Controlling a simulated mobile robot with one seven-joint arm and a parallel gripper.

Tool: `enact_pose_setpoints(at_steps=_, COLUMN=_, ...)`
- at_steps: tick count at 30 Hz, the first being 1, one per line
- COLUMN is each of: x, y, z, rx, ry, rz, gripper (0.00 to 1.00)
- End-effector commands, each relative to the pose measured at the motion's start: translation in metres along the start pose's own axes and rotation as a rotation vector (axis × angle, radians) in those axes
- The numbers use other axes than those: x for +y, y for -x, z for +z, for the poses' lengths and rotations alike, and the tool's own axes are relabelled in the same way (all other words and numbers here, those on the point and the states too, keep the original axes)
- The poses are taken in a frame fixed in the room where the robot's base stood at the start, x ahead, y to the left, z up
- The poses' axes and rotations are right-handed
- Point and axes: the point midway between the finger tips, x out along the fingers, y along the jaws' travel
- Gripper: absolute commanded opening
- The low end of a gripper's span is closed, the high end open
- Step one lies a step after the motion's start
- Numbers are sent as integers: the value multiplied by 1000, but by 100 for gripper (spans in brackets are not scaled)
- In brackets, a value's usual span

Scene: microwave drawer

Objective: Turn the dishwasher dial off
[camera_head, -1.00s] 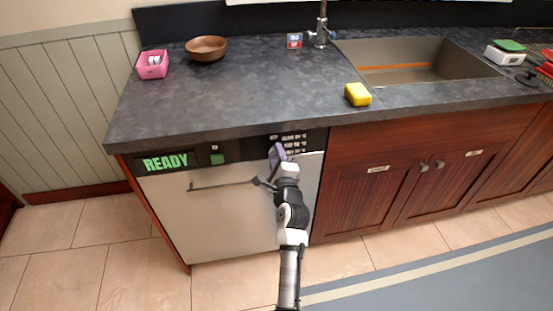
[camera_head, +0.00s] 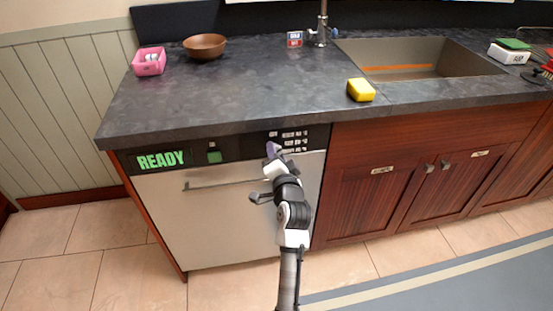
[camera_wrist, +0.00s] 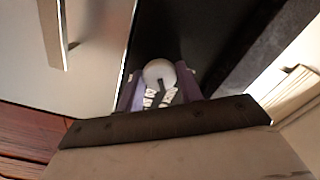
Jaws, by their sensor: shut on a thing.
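The dishwasher (camera_head: 222,222) stands under the counter, with a silver front and a black control strip along its top. A green READY display (camera_head: 161,160) is at the left of the strip. My gripper (camera_head: 272,150) is at the right part of the strip, pointing into it. In the wrist view a round white dial (camera_wrist: 160,72) with a dark pointer mark sits between my two purple fingers, which are shut on it. In the head view the gripper hides the dial. White markings show on the strip just above and right of the gripper.
The dishwasher's bar handle (camera_head: 222,184) runs just left of my wrist. The dark countertop (camera_head: 240,85) overhangs the strip above. A yellow sponge (camera_head: 361,90) lies by the sink (camera_head: 420,72). A bowl (camera_head: 204,46) and a pink container (camera_head: 149,61) stand at the back left.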

Motion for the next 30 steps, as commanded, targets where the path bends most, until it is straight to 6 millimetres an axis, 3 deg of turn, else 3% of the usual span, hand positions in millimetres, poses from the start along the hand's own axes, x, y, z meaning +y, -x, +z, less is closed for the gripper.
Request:
enact_pose_setpoints(at_steps=18, x=0, y=0, z=0, rx=6, ry=585, rz=-3, gripper=13)
enact_pose_setpoints(at_steps=30, x=-1, y=0, z=0, rx=6, ry=882, rz=-3, gripper=13)
